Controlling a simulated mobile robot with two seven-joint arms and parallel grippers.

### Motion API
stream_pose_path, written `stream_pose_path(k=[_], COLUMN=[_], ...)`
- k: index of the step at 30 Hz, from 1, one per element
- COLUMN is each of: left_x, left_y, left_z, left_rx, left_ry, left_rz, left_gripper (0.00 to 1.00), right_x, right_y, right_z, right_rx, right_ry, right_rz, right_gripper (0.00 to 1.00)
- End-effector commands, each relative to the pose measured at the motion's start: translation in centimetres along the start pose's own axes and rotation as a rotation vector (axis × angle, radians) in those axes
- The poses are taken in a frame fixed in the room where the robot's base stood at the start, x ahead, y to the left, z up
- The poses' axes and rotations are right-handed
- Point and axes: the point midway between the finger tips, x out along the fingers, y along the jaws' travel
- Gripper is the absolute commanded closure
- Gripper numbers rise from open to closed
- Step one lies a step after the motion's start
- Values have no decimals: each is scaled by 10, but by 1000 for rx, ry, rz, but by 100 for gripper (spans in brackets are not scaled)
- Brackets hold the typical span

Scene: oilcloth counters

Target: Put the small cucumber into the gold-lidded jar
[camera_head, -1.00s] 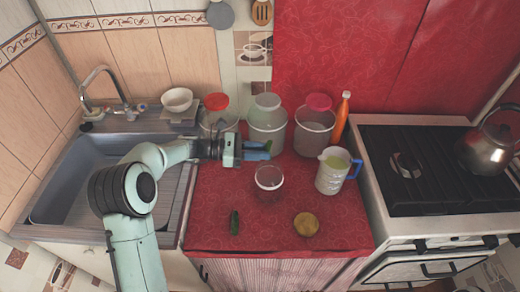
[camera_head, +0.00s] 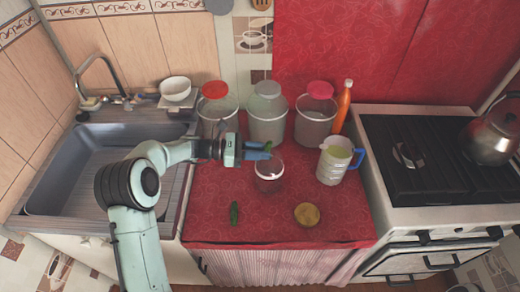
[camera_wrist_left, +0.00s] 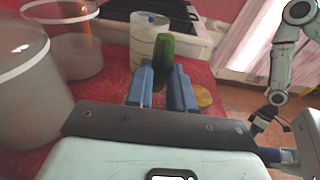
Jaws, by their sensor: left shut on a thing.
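My left gripper (camera_head: 258,150) is shut on a green cucumber (camera_wrist_left: 178,46), which stands up between the blue fingers in the left wrist view. In the head view only a bit of green shows at the fingertips, just above and behind the small open glass jar (camera_head: 268,177). The cucumber is outside the jar. A round gold lid (camera_head: 307,215) lies flat on the red counter, in front and to the right of the jar. A second cucumber (camera_head: 234,213) lies on the counter to the left of the lid. My right gripper (camera_wrist_left: 259,127) shows small at the right of the wrist view.
Three large jars stand at the back: one red-lidded (camera_head: 217,108), one pale-lidded (camera_head: 267,118), one pink-lidded (camera_head: 315,119). An orange bottle (camera_head: 343,105) and a measuring jug (camera_head: 333,165) stand to the right, before the stove (camera_head: 435,150). The sink (camera_head: 85,170) is left. The front counter is mostly free.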

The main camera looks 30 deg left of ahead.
Motion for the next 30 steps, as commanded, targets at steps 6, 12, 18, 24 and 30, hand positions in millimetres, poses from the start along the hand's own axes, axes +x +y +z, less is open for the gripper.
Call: stream_pose_path(k=[6,12,18,24,30], left_x=[0,0,-8,-45,-91], left_y=[0,0,1,1,1], left_z=[0,0,0,0,-1], left_rx=[0,0,0,1,0], left_ry=[0,0,1,2,3], left_rz=[0,0,2,5,5], left_gripper=[48,48,48,48,48], right_x=[0,0,0,1,2], right_y=[0,0,0,0,1], right_z=[0,0,0,0,0], right_rx=[0,0,0,0,0], right_ry=[0,0,0,-1,-1], right_rz=[0,0,0,0,0], right_gripper=[57,57,57,57,57])
